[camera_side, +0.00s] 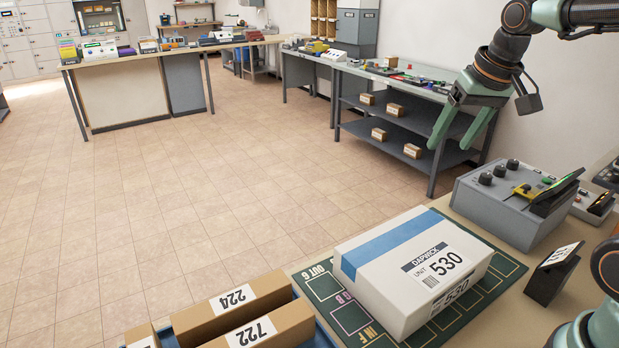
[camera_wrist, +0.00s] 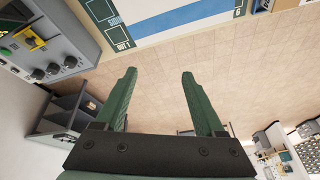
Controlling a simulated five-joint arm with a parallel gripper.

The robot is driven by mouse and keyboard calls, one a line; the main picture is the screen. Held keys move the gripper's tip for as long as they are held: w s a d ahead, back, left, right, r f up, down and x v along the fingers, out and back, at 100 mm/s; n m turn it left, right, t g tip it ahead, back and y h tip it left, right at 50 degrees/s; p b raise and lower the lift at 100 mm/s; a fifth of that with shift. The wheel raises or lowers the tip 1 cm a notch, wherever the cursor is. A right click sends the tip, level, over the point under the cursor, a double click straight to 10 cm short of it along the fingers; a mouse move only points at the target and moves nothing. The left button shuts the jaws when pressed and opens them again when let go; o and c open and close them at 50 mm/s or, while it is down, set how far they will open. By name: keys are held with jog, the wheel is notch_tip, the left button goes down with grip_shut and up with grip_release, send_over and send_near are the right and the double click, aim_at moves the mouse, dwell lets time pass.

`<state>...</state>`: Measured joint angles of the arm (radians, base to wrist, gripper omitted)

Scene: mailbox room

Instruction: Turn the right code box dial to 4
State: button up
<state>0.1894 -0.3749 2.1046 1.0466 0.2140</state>
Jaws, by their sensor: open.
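The grey code box (camera_side: 492,208) stands on the table at the right in the side view. It has several black dials (camera_side: 500,171) in a row along its left edge and a yellow switch (camera_side: 522,189). The numbers at the dials are too small to read. In the wrist view the code box (camera_wrist: 75,27) is at the upper left, with its black dials (camera_wrist: 53,68) along the lower edge. My gripper (camera_side: 448,147) is open and empty, its green fingers pointing down, up and left of the box and apart from it. It also shows in the wrist view (camera_wrist: 159,72).
A white parcel marked 530 (camera_side: 375,260) with a blue stripe sits on a green mat (camera_side: 510,266) in front of the box. A black stand (camera_side: 551,277) is right of the mat. Brown boxes (camera_side: 232,304) are at the lower left. A grey shelf table (camera_side: 432,92) stands behind.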

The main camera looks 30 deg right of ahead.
jog(key=w+d+m+g, duration=0.2)
jog(key=w+d+m, duration=0.3)
jog(key=d, duration=0.4)
jog(key=m+g, duration=0.2)
jog(key=m, duration=0.6)
send_near(487, 175)
jog(key=shift+y, duration=0.4)
jog(key=f, duration=0.9)
jog(key=shift+w+d, duration=0.1)
jog(key=shift+d, duration=0.2)
grip_shut()
